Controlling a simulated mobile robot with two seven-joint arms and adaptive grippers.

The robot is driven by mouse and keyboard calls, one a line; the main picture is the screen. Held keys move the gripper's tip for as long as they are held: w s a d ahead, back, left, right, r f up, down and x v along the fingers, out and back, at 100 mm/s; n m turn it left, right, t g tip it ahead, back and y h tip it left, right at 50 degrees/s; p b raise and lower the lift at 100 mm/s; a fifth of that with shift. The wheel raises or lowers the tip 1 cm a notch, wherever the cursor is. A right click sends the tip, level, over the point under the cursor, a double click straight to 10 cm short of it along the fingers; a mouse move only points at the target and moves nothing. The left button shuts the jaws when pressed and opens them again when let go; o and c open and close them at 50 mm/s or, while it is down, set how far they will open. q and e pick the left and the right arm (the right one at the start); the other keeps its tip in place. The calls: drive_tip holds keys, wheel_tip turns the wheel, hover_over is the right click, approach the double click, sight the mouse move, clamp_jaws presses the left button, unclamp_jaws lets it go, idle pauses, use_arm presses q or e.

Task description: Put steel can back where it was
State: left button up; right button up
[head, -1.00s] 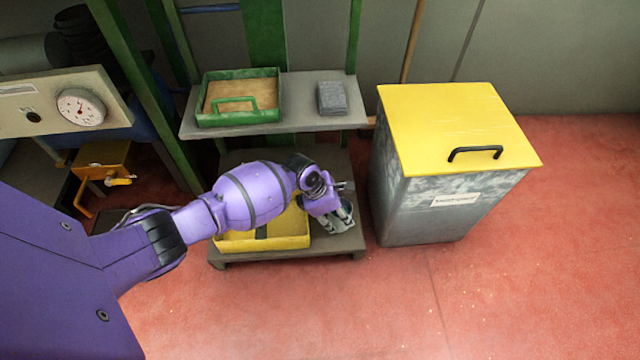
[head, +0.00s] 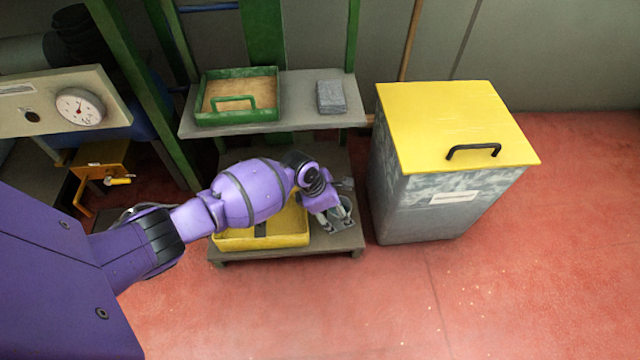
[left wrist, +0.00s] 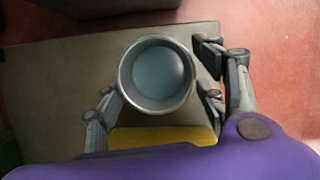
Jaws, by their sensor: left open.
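The steel can (left wrist: 157,75) is a round, open-topped grey metal can, seen from above in the left wrist view. It stands upright on the low grey-brown platform (left wrist: 60,85), beside the yellow tray (left wrist: 165,136). My left gripper (head: 341,219) is open, with one finger on each side of the can. A gap shows on the right side; whether the left finger touches the can I cannot tell. In the head view the can is mostly hidden by the gripper. My right gripper is not in view.
The yellow tray (head: 262,240) lies on the low platform left of the gripper. An upper shelf (head: 300,112) holds a green tray (head: 204,105) and a grey block (head: 331,97). A metal bin (head: 425,215) with a yellow lid stands close on the right. The red floor in front is clear.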

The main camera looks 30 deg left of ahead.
use_arm(q)
drive_tip(key=p+v, duration=0.6)
drive_tip(key=v, duration=0.5)
drive_tip(key=shift+r, duration=0.15)
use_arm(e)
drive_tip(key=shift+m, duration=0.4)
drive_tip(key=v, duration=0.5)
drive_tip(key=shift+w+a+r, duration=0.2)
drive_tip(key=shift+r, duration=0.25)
use_arm(q)
drive_tip(key=shift+s+a, duration=0.1)
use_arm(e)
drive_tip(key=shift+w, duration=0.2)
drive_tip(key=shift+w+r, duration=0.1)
